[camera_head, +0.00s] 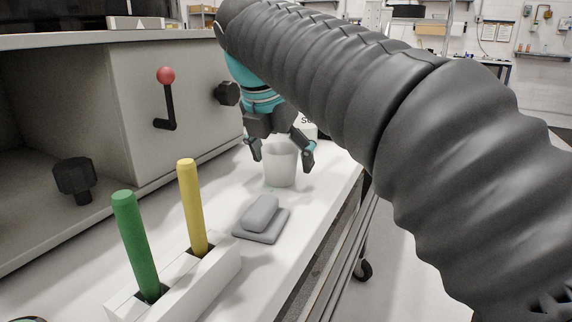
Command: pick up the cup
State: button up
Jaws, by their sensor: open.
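A whitish cup (280,168) stands upright on the white bench top, near its right edge. My gripper (281,159) is open, with one finger on the left side of the cup's upper part and one on the right. Whether the fingers touch the cup cannot be told from this view. The cup's rim is partly hidden by the gripper.
A grey block on a flat base (261,217) lies in front of the cup. A white holder (217,266) holds a green stick (136,243) and a yellow stick (191,205). A grey cabinet with a red-knobbed lever (166,76) stands left. The bench ends at right.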

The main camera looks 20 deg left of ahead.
jog(key=shift+w+d+f, duration=0.1)
jog(key=shift+w+f, duration=0.15)
jog(key=shift+f, duration=0.2)
jog(key=shift+s, duration=0.1)
jog(key=c, duration=0.8)
jog(key=shift+r, duration=0.15)
jog(key=shift+c, duration=0.2)
